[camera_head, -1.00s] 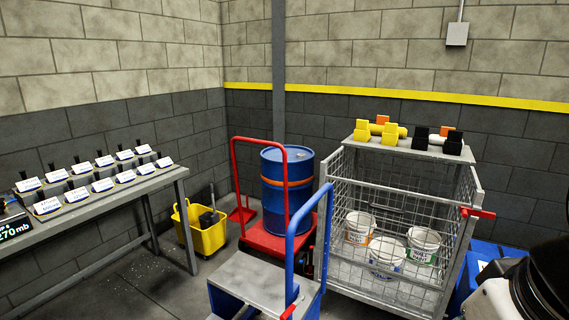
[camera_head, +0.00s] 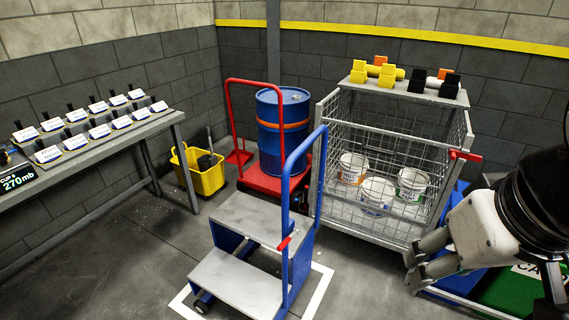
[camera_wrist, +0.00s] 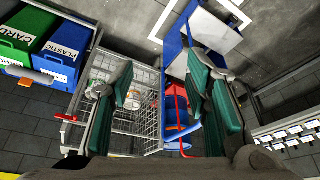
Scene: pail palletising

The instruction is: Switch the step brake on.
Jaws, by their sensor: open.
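The step (camera_head: 245,220) is a blue-framed two-tread stool with grey treads and a tall blue handrail. It stands upright on the floor inside a white outline. A small red lever (camera_head: 284,243) sits on its right side by the upper tread; I take this to be the brake. My gripper (camera_head: 412,270) is open and empty at the right, apart from the step, in front of the mesh cage. In the wrist view my gripper's two green-padded fingers (camera_wrist: 165,78) are spread, and the step (camera_wrist: 212,32) shows beyond them at the top. The lever is not clear there.
The mesh cage (camera_head: 390,222) holding several white pails stands behind and right of the step, with a red handle (camera_head: 465,155). A red trolley (camera_head: 262,182) carries a blue drum (camera_head: 292,135). A yellow bucket (camera_head: 205,178) stands left. Floor between bench (camera_head: 110,148) and step is clear.

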